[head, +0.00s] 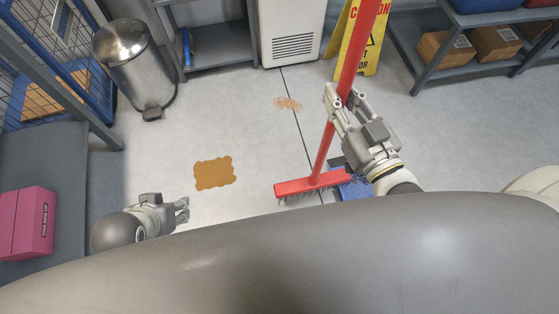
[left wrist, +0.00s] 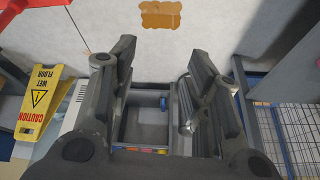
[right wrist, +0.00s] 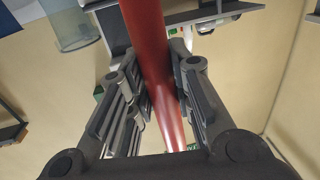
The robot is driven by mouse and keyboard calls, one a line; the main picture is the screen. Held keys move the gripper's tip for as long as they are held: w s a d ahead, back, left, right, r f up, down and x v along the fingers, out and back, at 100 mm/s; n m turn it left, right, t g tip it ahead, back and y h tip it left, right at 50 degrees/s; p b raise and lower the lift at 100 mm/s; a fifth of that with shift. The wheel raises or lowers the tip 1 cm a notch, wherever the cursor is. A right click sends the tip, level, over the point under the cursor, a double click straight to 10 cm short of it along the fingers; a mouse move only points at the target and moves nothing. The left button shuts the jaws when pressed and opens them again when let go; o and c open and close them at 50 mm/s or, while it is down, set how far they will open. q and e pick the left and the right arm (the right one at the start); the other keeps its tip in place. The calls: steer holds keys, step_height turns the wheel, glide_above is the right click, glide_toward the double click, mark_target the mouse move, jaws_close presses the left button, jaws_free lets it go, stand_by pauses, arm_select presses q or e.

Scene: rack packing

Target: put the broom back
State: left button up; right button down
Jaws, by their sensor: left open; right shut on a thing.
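The broom (head: 327,150) has a red handle and a red head (head: 310,184) with grey bristles. In the head view it leans slightly, its handle running up past the top edge and its head low near the floor. My right gripper (head: 345,98) is shut on the handle; the red handle (right wrist: 155,70) also passes between its fingers in the right wrist view. My left gripper (head: 184,211) is open and empty at lower left, away from the broom. In the left wrist view its fingers (left wrist: 158,85) are spread. I cannot tell whether the bristles touch the floor.
A brown spill (head: 214,173) and a fainter stain (head: 288,103) mark the floor. A yellow caution sign (head: 371,52) stands behind the broom. A blue item (head: 354,188) is beside the broom head. A metal bin (head: 136,66) stands left; a shelf with boxes (head: 444,50) is right.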

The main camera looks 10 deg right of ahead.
arm_select(q)
steer(key=w+d+r+t+h+b, duration=0.1)
steer(key=w+d+r+t, duration=0.15)
steer(key=w, duration=0.25)
steer(key=w+d+r+t+b, duration=0.1)
steer(key=w+r+t+b, duration=0.15)
steer(key=w+t, duration=0.2)
steer(key=w+d+r+t+h+b, duration=0.1)
steer(key=r+t+h+b, duration=0.1)
steer(key=r+t, duration=0.4)
steer(key=w+d+r+m+t+h+b, duration=0.1)
steer(key=r+t, duration=0.5)
steer(key=r, duration=0.9)
steer(key=shift+w+d+r+h+b, duration=0.3)
steer(key=shift+d+h+b, duration=0.2)
steer(key=shift+h, duration=0.4)
arm_select(e)
steer(key=w+a+f, duration=0.4)
steer(key=w+f, duration=0.8)
steer(key=w, duration=0.1)
steer(key=shift+w+f, duration=0.35)
steer(key=shift+f, duration=0.05)
steer(key=shift+f, duration=0.1)
steer(key=c, duration=1.7)
jaws_free()
steer(key=shift+f, duration=0.2)
steer(key=o, duration=0.4)
steer(key=shift+r, duration=0.15)
